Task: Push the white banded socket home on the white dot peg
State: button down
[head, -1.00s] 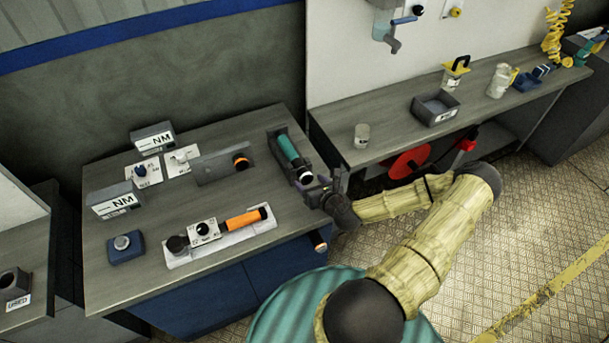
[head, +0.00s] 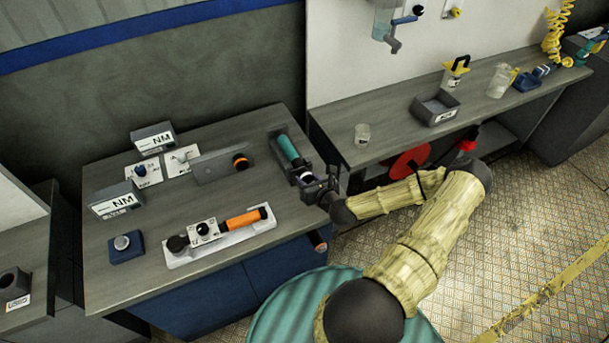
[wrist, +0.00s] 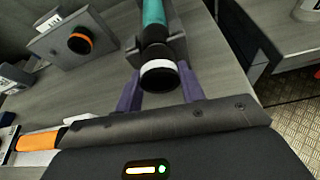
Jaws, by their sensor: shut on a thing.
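A teal cylinder (head: 288,147) lies in a grey cradle at the bench's right end; it also shows at the top of the wrist view (wrist: 154,14). At its near end is a black socket with a white band (wrist: 158,66), in line with the cylinder. My gripper (head: 310,182) is at this end, its two purple fingers (wrist: 160,92) on either side of the socket and shut on it. I cannot make out a white dot peg; whether it is inside the socket is hidden. The depth of the socket's seating cannot be told.
Left of the cradle stands a grey plate with an orange-ringed black knob (head: 240,162). Nearer is a pale tray with an orange-handled tool (head: 245,218). Two NM boxes (head: 153,138) and a blue block (head: 126,247) stand further left.

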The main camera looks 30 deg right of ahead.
jog(key=shift+s, duration=0.2)
jog(key=shift+s, duration=2.85)
jog(key=shift+s, duration=0.15)
jog(key=s, duration=0.6)
